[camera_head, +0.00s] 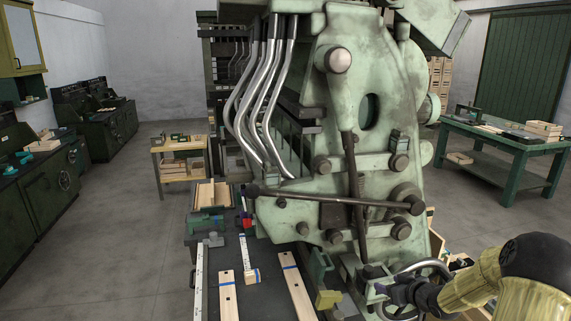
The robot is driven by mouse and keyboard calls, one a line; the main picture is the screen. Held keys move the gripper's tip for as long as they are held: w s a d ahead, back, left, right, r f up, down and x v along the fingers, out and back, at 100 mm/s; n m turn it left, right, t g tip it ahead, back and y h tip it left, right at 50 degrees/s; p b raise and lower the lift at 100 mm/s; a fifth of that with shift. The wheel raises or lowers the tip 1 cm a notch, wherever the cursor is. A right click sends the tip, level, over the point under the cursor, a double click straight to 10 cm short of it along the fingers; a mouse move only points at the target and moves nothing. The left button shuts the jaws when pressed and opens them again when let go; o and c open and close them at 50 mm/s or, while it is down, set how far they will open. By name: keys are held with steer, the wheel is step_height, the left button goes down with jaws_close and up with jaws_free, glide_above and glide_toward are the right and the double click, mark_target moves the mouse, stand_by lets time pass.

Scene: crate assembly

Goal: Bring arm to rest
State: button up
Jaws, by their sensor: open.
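My arm, yellow with a black joint, reaches in from the lower right corner. My gripper (385,289), dark and small in the picture, is at its left end, low in front of the green machine. It is open, and I see nothing held in it. Its fingers are hard to make out against the metal behind them. The large pale green machine (375,120) with curved steel pipes stands in the middle, behind my gripper.
Wooden slats (298,285) lie on the dark bench surface left of my gripper. A yellow-green block (328,299) stands close by. A green table (505,138) with wooden crates is at the right, and a small wooden table (180,146) at the left. Grey floor lies open between.

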steer(key=s+a+r+m+g+h, duration=0.1)
steer(key=s+a+r+g, duration=0.1)
steer(key=s+a, duration=0.4)
steer(key=s+a+r+m+g+h, duration=0.1)
steer(key=s+a+g, duration=0.3)
steer(key=s, duration=0.8)
steer(key=s+a+r+m+g+h, duration=0.1)
steer(key=s+a+r+g, duration=0.1)
steer(key=s+a, duration=0.6)
steer(key=shift+s+a+r+m+g, duration=0.2)
steer(key=shift+s+r+m+g, duration=0.15)
steer(key=shift+s+r, duration=0.45)
steer(key=shift+w+r, duration=0.1)
steer(key=shift+r, duration=0.05)
